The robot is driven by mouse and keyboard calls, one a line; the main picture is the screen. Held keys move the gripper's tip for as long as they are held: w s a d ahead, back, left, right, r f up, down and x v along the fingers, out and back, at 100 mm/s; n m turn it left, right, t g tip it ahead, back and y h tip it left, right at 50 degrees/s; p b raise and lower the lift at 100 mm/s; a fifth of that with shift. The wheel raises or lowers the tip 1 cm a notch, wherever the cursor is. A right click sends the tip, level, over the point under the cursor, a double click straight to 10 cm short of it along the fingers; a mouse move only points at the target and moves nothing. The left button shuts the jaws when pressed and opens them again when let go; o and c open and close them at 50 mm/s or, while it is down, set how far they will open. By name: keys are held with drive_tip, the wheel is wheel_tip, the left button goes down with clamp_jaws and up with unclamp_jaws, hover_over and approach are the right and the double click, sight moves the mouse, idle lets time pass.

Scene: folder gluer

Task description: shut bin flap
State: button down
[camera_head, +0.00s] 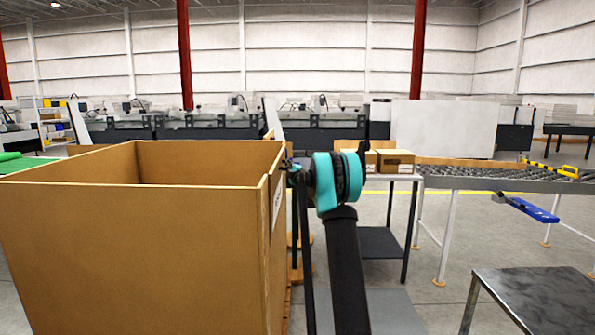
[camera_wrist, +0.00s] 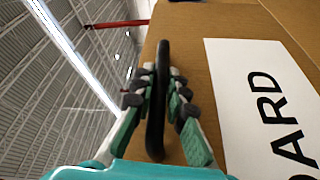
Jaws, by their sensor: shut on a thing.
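The large brown bin (camera_head: 130,245) stands at the left in the head view, open at the top. Its right side (camera_head: 270,255) carries a white label, and that side stands upright, seen nearly edge-on. I cannot tell from here where the flap's edges meet the bin. In the wrist view, the brown panel (camera_wrist: 225,20) fills the right, with a white label (camera_wrist: 265,110) reading "ARD" in black. My gripper (camera_wrist: 157,95) is shut on a black upright handle bar (camera_wrist: 162,60) in front of the panel. In the head view, my gripper (camera_head: 290,165) is beside the bin's upper right edge, partly hidden.
A small table with cardboard boxes (camera_head: 395,160) stands behind my arm. A roller conveyor (camera_head: 500,178) runs to the right, with a blue object (camera_head: 527,209) beside it. A dark metal table (camera_head: 540,295) is at the near right. Grey floor lies between.

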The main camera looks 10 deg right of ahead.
drive_tip(key=shift+w+a+r, duration=0.15)
drive_tip(key=shift+w+a, duration=0.05)
drive_tip(key=shift+a, duration=0.65)
drive_tip(key=c, duration=1.6)
unclamp_jaws()
drive_tip(key=shift+a, duration=0.1)
drive_tip(key=shift+o, duration=0.3)
drive_tip(key=s+d+f, duration=0.1)
drive_tip(key=s, duration=1)
drive_tip(key=shift+s+d+f, duration=0.15)
drive_tip(key=shift+s+f, duration=0.1)
drive_tip(key=shift+s, duration=0.15)
